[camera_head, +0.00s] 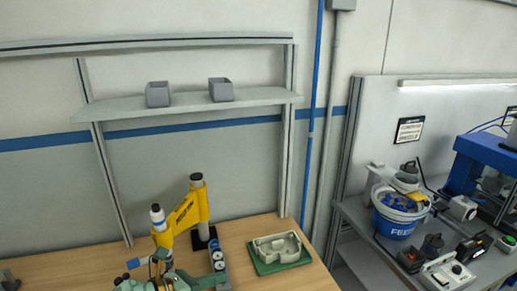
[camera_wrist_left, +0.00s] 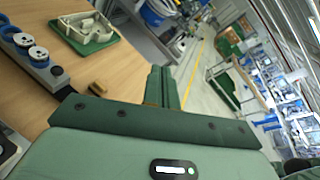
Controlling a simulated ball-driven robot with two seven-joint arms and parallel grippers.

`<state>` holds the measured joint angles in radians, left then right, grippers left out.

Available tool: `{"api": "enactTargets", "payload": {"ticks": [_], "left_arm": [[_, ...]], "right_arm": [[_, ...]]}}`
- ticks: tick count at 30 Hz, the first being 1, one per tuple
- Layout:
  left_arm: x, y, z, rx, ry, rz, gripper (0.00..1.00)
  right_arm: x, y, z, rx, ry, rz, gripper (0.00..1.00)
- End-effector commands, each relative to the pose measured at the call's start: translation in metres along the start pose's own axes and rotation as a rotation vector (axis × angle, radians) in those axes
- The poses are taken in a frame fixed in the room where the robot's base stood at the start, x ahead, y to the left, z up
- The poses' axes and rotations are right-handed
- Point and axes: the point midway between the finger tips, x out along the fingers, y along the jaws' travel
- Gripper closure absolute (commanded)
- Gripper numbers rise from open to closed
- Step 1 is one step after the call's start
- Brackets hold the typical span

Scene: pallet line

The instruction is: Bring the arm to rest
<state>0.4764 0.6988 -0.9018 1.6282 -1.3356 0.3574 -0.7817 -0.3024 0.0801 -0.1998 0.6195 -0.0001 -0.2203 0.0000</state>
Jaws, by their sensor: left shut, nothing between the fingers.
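My left gripper (camera_head: 161,262) shows at the bottom left of the head view, in front of the foot of a yellow press (camera_head: 184,216) and over the wooden bench (camera_head: 75,269). It is pale and dark green and partly cut off by the lower edge. In the left wrist view the two dark green fingers (camera_wrist_left: 161,74) lie together, shut and empty, pointing away from the palm. I cannot tell how high they are above the bench. My right gripper is in neither view.
A grey part lies in a green tray (camera_head: 284,264) on the bench's right. A grey block with round blue-rimmed pieces (camera_wrist_left: 30,45) is left of the fingers. A blue bucket (camera_head: 397,220) stands on the side table.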

Motion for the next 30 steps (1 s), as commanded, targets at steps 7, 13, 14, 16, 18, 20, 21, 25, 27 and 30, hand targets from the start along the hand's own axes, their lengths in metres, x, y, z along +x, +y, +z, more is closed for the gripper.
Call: {"api": "enactTargets", "payload": {"ticks": [7, 13, 14, 16, 18, 20, 21, 25, 27, 30], "left_arm": [[-0.065, -0.024, 0.043, -1.019, -0.808, 0.241, 1.00], [-0.162, 0.001, -0.028, -1.579, -1.123, 0.608, 1.00], [-0.173, 0.001, -0.038, -1.632, -1.150, 0.655, 1.00], [-0.197, -0.002, -0.061, -1.737, -1.204, 0.759, 1.00], [-0.219, -0.007, -0.083, -1.823, -1.248, 0.861, 1.00], [-0.237, -0.013, -0.100, -1.886, -1.280, 0.942, 1.00], [-0.248, -0.018, -0.110, -1.924, -1.299, 0.997, 1.00], [-0.255, -0.016, -0.151, -2.002, -1.307, 1.111, 1.00], [-0.242, -0.003, -0.177, -2.025, -1.279, 1.125, 1.00], [-0.223, 0.014, -0.215, -2.066, -1.240, 1.147, 1.00]], "right_arm": [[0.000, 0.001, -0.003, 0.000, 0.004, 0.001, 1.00], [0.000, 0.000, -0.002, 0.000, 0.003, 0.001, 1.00], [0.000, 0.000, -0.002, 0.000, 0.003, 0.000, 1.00], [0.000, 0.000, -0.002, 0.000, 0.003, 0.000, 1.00], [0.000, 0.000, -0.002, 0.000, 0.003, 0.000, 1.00], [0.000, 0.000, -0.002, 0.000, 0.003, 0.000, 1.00], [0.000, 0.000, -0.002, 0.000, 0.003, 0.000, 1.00], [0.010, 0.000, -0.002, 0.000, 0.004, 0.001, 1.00], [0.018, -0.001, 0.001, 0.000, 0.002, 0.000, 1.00], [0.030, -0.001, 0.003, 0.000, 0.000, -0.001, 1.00]]}}
